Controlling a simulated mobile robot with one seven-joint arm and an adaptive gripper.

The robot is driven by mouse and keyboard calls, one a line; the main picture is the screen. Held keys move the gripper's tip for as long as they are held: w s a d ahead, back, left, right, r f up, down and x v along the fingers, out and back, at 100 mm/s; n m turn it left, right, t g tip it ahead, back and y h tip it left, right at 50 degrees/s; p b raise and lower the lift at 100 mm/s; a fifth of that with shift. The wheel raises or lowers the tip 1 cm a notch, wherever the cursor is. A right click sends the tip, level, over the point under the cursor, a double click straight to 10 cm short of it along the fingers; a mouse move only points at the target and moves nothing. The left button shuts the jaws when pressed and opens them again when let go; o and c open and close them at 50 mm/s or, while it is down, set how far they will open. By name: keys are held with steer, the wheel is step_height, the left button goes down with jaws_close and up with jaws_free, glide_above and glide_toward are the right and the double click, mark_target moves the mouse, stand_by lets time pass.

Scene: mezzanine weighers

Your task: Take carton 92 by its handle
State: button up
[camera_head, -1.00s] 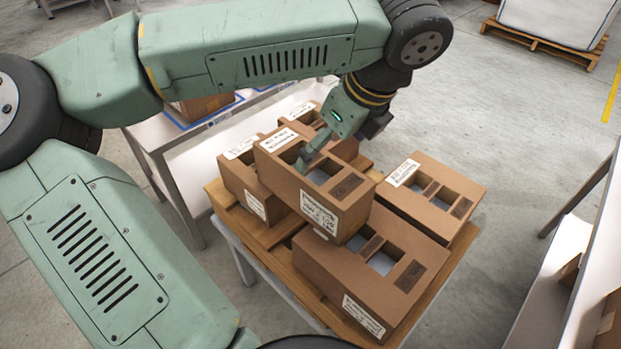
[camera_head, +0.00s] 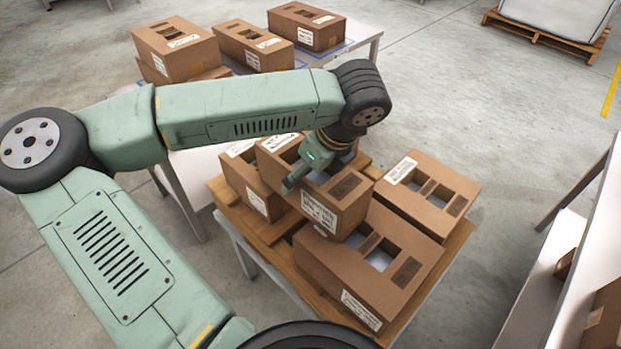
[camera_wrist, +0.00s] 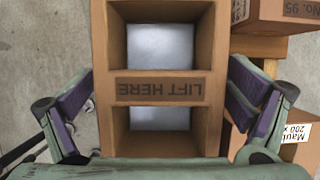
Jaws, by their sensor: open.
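A brown carton (camera_head: 352,212) sits on top of the stack in the head view, under my gripper (camera_head: 308,170). In the wrist view this carton (camera_wrist: 117,45) runs through the middle, with two openings in its top. The bar between them, its handle (camera_wrist: 160,88), is marked LIFT HERE, upside down. Whether the fingers are above or beside the carton I cannot tell. I cannot read a 92 on it.
A carton marked No. 95 (camera_wrist: 285,12) stands close at upper right in the wrist view. Other cartons (camera_head: 440,190) share the wooden pallet (camera_head: 450,255). A white table (camera_head: 365,35) with several cartons stands behind. Shelving (camera_head: 570,270) is at the right.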

steer(key=shift+c, duration=0.2)
steer(key=c, duration=2)
